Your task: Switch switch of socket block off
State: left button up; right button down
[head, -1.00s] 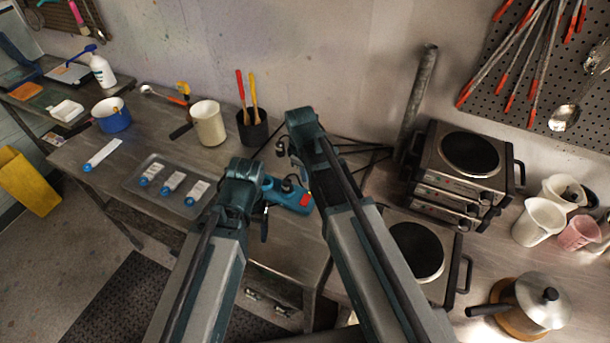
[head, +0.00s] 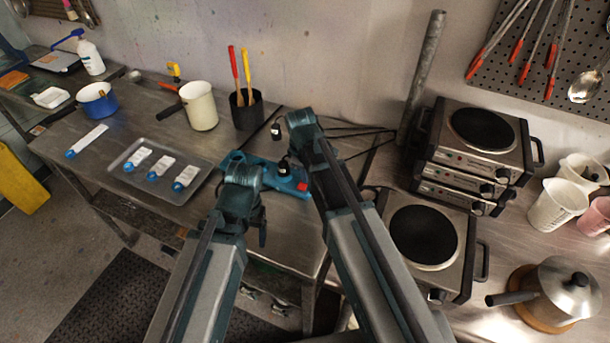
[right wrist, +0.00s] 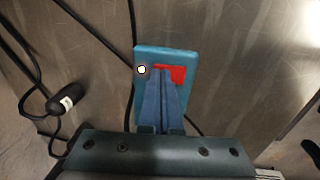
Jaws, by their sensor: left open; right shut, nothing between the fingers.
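The blue socket block (head: 285,178) lies on the steel table, partly hidden by my arms in the head view. Its red switch (head: 302,187) is at the right end, beside my right forearm. In the right wrist view, the switch (right wrist: 178,74) is bright red, with a round white spot to its left. My right gripper (right wrist: 166,72) is shut and empty, its tips over the switch and covering part of it. I cannot tell whether they touch or which way the switch is tipped. My left gripper (head: 240,180) is open and empty, over the left part of the block.
A black plug (head: 276,131) and black cables lie behind the block. A black cup (head: 246,112) with red and yellow handles and a cream pot (head: 200,108) stand behind. A grey tray (head: 122,157) is left; stacked hotplates (head: 478,145) and another hotplate (head: 455,225) are right.

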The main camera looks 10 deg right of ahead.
pick_arm(q)
jog(key=shift+f, duration=0.15)
pick_arm(e)
jog(key=shift+f, duration=0.15)
pick_arm(q)
jog(key=shift+s, duration=0.1)
pick_arm(e)
jog(key=shift+s, duration=0.1)
jog(key=shift+s+a, duration=0.45)
jog(key=shift+s, duration=0.1)
pick_arm(q)
jog(key=shift+r, duration=0.25)
pick_arm(e)
jog(key=shift+r, duration=0.2)
